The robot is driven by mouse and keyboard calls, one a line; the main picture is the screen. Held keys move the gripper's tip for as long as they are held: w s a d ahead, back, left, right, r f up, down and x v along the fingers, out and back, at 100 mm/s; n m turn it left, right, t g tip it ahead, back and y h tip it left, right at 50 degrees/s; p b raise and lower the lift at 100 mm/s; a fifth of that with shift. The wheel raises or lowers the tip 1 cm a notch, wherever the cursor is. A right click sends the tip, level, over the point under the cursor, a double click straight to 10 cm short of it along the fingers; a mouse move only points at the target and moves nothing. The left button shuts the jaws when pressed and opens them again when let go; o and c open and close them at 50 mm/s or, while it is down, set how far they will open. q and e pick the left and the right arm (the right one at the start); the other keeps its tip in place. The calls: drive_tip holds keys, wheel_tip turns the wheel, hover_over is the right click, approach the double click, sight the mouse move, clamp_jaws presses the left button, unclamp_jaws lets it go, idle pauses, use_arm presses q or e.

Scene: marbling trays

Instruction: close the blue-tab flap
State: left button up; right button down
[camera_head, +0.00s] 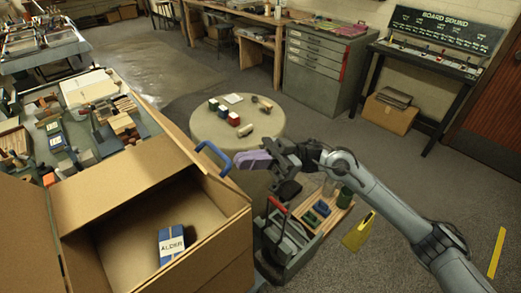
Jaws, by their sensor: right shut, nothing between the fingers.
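An open cardboard box (205,262) stands at the lower left. My right gripper (243,160), with purple fingers, is shut and empty just right of the blue tab. I cannot tell whether its fingertips touch the tab. A blue and white packet marked ALDER (171,247) lies inside the box. My left gripper is not in view.
A round table (205,125) with small blocks stands behind the gripper. A grey tool caddy (300,258) and a wooden tray are right of the box. A cluttered bench (85,130) is at the left.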

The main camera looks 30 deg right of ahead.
sight(223, 179)
drive_tip(key=a+h+p, duration=0.1)
drive_tip(key=a+h, duration=0.1)
drive_tip(key=a+h+p, duration=0.1)
drive_tip(key=shift+s+a+r+n+h+p, duration=0.15)
drive_tip(key=shift+s+r+n+h+p, duration=0.15)
drive_tip(key=shift+s+r+n+h, duration=0.1)
drive_tip(key=a+h+p, duration=0.1)
drive_tip(key=a+f+h+p, duration=0.1)
drive_tip(key=h+p, duration=0.1)
drive_tip(key=a+h+p, duration=0.1)
drive_tip(key=shift+s+a+f+n+p, duration=0.2)
drive_tip(key=shift+s+a+n+p, duration=0.1)
drive_tip(key=shift+s+a+p, duration=0.1)
drive_tip(key=shift+s+a+f+t+h+p, duration=0.15)
drive_tip(key=shift+a+f+t+h+p, duration=0.05)
drive_tip(key=shift+a+f+h+p, duration=0.55)
drive_tip(key=shift+s+a+f+t+h+p, duration=0.2)
drive_tip(key=shift+a+f+h+p, duration=0.4)
drive_tip(key=shift+f+p, duration=0.2)
drive_tip(key=shift+d, duration=0.1)
